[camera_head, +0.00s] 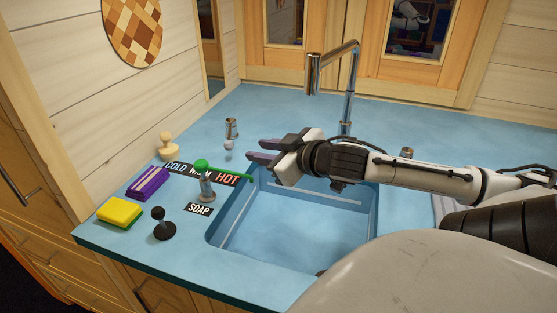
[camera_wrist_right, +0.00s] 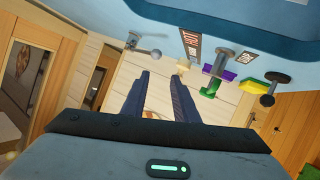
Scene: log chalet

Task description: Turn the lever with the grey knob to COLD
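The lever with the grey knob is a short metal post (camera_head: 231,125) at the back left of the sink, with a pale grey ball knob (camera_head: 228,145) on its front side. The knob also shows in the right wrist view (camera_wrist_right: 155,53). A black label strip (camera_head: 229,179) reads COLD at left and HOT at right; its middle word is partly hidden by a green part. My right gripper (camera_head: 257,149) is open and empty, its fingers pointing left, just right of the grey knob and apart from it. My left gripper is not in view.
A metal post with a green top and arm (camera_head: 203,166) stands by the SOAP label (camera_head: 199,209). A tall faucet (camera_head: 347,90) rises behind the sink (camera_head: 300,240). A wooden stamp-like object (camera_head: 168,147), purple block (camera_head: 149,182), yellow sponge (camera_head: 119,211) and black knobbed object (camera_head: 163,225) stand left.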

